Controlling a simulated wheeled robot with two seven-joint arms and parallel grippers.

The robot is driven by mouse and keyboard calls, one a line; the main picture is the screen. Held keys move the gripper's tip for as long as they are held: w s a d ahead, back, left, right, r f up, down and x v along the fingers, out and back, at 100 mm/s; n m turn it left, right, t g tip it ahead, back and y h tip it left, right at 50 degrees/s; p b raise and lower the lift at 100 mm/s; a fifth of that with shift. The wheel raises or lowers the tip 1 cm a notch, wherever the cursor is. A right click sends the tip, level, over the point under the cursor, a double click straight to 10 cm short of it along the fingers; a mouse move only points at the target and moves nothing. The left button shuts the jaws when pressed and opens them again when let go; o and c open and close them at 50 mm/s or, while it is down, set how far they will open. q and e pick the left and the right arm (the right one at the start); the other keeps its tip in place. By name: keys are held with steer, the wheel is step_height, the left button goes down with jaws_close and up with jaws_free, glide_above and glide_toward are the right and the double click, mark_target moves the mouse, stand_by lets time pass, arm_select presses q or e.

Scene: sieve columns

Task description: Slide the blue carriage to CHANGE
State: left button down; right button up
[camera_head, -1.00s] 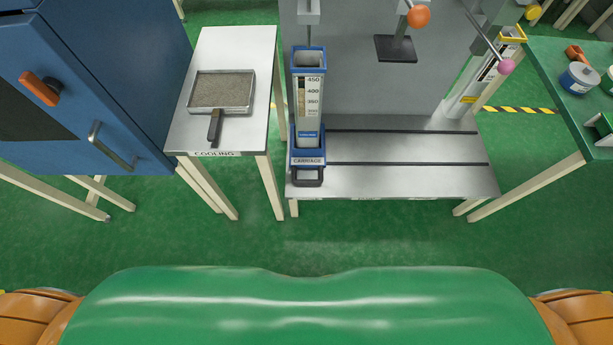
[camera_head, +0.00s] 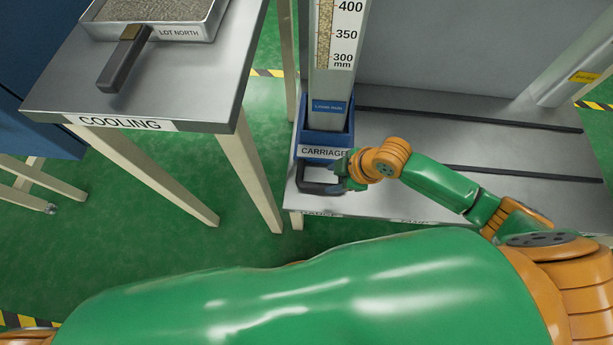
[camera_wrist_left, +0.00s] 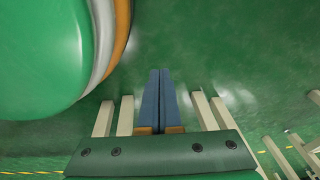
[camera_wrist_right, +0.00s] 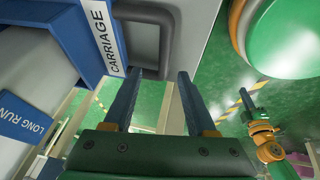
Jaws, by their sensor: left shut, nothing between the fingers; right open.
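The blue carriage (camera_head: 324,139), labelled CARRIAGE, stands at the left end of the railed bench and bears a tall column with a LONG RUN label. Its dark loop handle (camera_head: 318,188) points toward me. My right gripper (camera_head: 350,170) is at the right side of this handle. In the right wrist view, the open fingers (camera_wrist_right: 159,76) are close to the handle (camera_wrist_right: 168,40); I cannot tell whether they touch it. My left gripper (camera_wrist_left: 160,72) is shut and empty over the green floor, and is outside the head view. I cannot read a CHANGE mark.
Two dark rails (camera_head: 480,174) run right along the bench (camera_head: 440,195), with clear room between them. The COOLING table (camera_head: 190,95) on the left holds a tray of grains (camera_head: 200,30) with a dark handle. Labels on the bench's front edge are partly hidden.

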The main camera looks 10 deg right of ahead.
mark_target(318, 186)
steer(key=shift+a+f+n, duration=0.2)
steer(key=shift+f+n, duration=0.1)
steer(key=shift+f, duration=0.2)
steer(key=b+x, duration=0.2)
steer(key=x, duration=0.1)
steer(key=b+x, duration=0.1)
steer(key=x, duration=0.1)
steer(key=shift+s+a+f, duration=0.15)
steer(key=shift+s+a, duration=0.05)
steer(key=shift+s, duration=0.05)
steer(key=shift+w+a+f, duration=0.15)
steer(key=shift+w+f, duration=0.05)
steer(key=shift+f, duration=0.1)
arm_select(q)
steer(key=w+d+f, duration=0.2)
steer(key=w, duration=0.1)
steer(key=shift+d, duration=0.4)
arm_select(e)
jaws_close()
arm_select(q)
steer(key=shift+w, duration=0.1)
